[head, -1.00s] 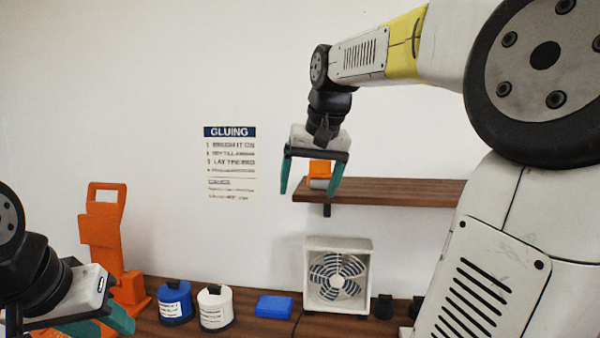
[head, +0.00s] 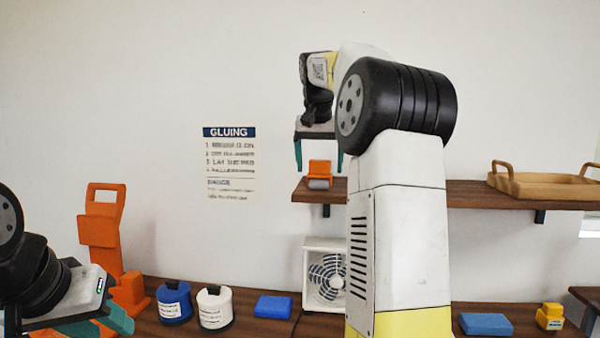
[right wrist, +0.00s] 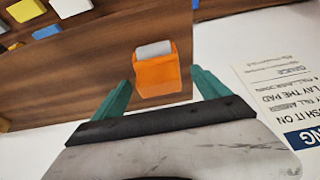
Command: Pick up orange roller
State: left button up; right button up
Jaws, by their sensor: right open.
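The orange roller (head: 319,170) has an orange body and a grey cylinder. It sits near the left end of the wall shelf (head: 470,192). My right gripper (head: 319,164) is open and empty just above and around the roller in the head view. In the right wrist view the roller (right wrist: 157,73) lies ahead of and between the open fingertips (right wrist: 160,84); I see no contact. My left gripper (head: 105,325) is low at the left of the head view, partly cut off by the frame edge; its jaw gap is unclear.
A wooden tray (head: 545,188) stands on the shelf's right part. The counter below holds an orange stand (head: 103,235), a blue jar (head: 174,302), a white jar (head: 214,306), a blue block (head: 273,307) and a fan (head: 322,285). My right arm hides part of the shelf.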

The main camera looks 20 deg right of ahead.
aim_at(320, 172)
jog(key=x, duration=0.3)
jog(key=shift+f, duration=0.15)
jog(key=shift+c, duration=0.4)
jog(key=c, duration=1.7)
jog(key=shift+w+r, duration=0.1)
jog(key=shift+r, duration=1.7)
jog(key=s+a, duration=0.2)
jog(key=s, duration=0.3)
jog(key=s+a+r, duration=0.1)
jog(key=s+a, duration=0.1)
jog(key=s, duration=0.2)
jog(key=s+a, duration=0.3)
jog(key=s, duration=0.2)
jog(key=shift+s+r, duration=0.2)
jog(key=shift+s, duration=0.1)
